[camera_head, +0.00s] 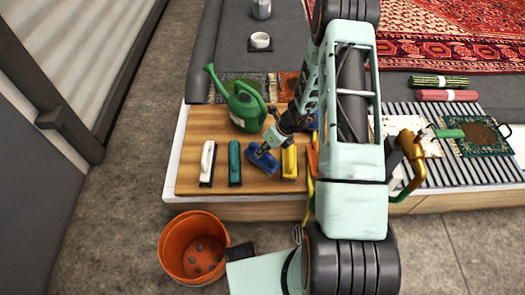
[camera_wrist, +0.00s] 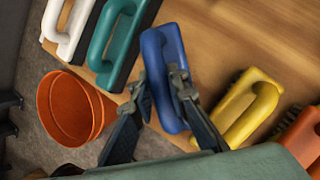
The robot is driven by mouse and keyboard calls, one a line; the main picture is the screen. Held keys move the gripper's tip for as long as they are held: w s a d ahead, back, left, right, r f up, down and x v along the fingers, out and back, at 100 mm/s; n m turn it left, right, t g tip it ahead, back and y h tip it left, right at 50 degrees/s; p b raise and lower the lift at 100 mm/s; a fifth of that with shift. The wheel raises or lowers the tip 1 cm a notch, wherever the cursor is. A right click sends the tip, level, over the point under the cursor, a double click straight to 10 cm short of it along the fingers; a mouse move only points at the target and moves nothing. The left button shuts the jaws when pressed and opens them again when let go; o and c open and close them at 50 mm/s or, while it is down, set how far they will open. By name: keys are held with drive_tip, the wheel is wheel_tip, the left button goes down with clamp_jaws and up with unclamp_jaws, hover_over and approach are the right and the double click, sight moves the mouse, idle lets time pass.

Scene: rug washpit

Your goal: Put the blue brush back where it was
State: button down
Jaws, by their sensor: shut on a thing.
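The blue brush (camera_head: 262,159) is in the row of brushes on the wooden board, between the teal brush (camera_head: 235,163) and the yellow brush (camera_head: 289,162). It is turned at an angle to the neighbours in the head view. My gripper (camera_head: 268,148) is over it. In the wrist view my gripper (camera_wrist: 163,84) has one finger on each side of the blue brush (camera_wrist: 152,50) and is shut on its handle. The underside of the brush is hidden, so I cannot tell whether it touches the board.
A white brush (camera_head: 208,163) stands left of the teal one; an orange brush (camera_wrist: 302,135) is beyond the yellow one. A green watering can (camera_head: 243,108) stands behind. An orange bucket (camera_head: 192,248) is on the floor in front. Bare wooden board (camera_head: 195,122) shows around them.

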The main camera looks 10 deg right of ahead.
drive_tip(key=shift+f+b, duration=0.3)
drive_tip(key=shift+f, duration=0.2)
drive_tip(key=c, duration=1.9)
unclamp_jaws()
drive_tip(key=shift+r, duration=0.25)
drive_tip(key=p+v, duration=0.5)
drive_tip(key=v, duration=0.7)
drive_tip(key=shift+r, duration=0.35)
